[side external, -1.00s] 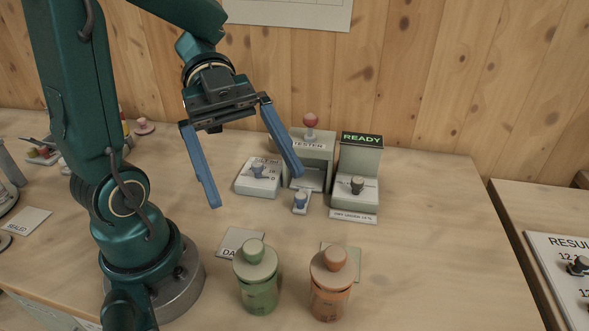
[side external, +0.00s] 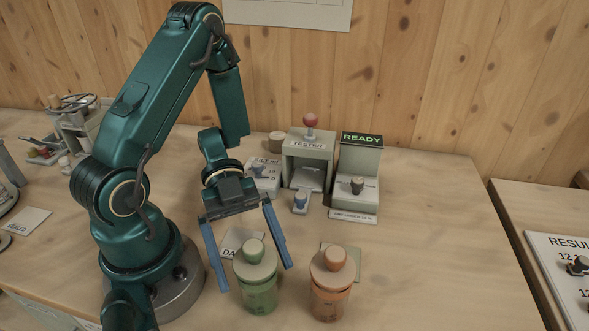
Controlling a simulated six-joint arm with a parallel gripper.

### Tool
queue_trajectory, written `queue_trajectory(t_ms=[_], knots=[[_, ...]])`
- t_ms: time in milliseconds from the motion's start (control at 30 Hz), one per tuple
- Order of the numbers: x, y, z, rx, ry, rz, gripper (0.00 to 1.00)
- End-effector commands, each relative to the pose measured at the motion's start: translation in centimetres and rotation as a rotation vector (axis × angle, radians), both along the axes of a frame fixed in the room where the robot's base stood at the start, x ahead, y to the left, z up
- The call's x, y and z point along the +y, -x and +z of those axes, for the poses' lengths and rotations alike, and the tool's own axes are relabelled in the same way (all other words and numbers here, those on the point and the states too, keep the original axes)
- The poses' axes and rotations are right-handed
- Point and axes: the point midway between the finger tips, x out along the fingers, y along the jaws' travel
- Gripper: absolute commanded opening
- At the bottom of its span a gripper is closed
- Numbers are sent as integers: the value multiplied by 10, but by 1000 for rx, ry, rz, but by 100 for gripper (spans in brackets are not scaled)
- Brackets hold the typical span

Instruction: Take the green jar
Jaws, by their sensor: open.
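The jar's lower body is in clear view.
An orange jar (side external: 331,287) stands close to the right of the green jar. A tester box (side external: 309,148) with a red knob and a unit reading READY (side external: 359,165) stand behind. A card (side external: 238,240) lies behind the green jar.

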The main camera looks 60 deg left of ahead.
Motion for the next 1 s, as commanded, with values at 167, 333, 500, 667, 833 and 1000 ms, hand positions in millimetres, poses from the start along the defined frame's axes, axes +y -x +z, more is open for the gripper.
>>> queue_trajectory(t_ms=[167,333,500,667,833,1000], knots=[[-8,2,-7,2,3,-3,100],[-28,6,-16,4,1,-5,100],[-43,7,-22,1,2,-3,100],[-47,7,-24,0,0,-1,100],[-47,7,-24,0,0,1,100],[-47,7,-24,0,0,1,43]])
